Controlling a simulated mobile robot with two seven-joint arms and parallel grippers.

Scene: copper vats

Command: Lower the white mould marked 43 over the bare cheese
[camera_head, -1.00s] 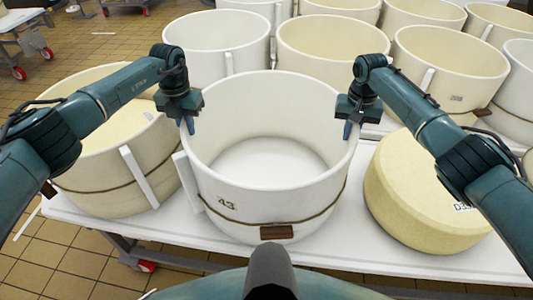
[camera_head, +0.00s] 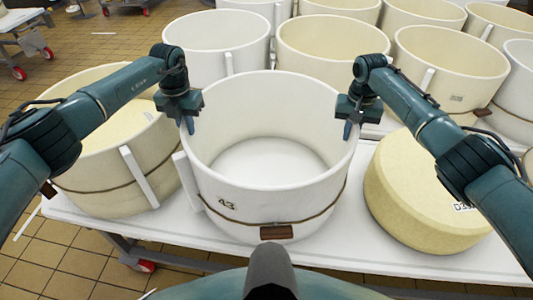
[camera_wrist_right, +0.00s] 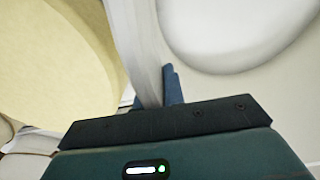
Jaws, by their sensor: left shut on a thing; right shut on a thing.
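The white mould marked 43 (camera_head: 265,212) is upright on the white table in the middle of the head view, with a cord around it and a brown block at its front. Its inside shows a white floor. My left gripper (camera_head: 187,122) is shut on its left rim. My right gripper (camera_head: 348,128) is shut on its right rim; the right wrist view shows the fingers (camera_wrist_right: 172,88) at the mould wall (camera_wrist_right: 148,50). The bare cheese (camera_head: 420,195), a pale yellow wheel with a printed label, sits right of the mould, close to it. It also shows in the right wrist view (camera_wrist_right: 60,60).
A cream mould (camera_head: 110,190) holding cheese stands close on the left. Several white and cream moulds (camera_head: 335,55) fill the back. The white table (camera_head: 350,255) has a bare strip along its front edge. A wheeled cart stands far left.

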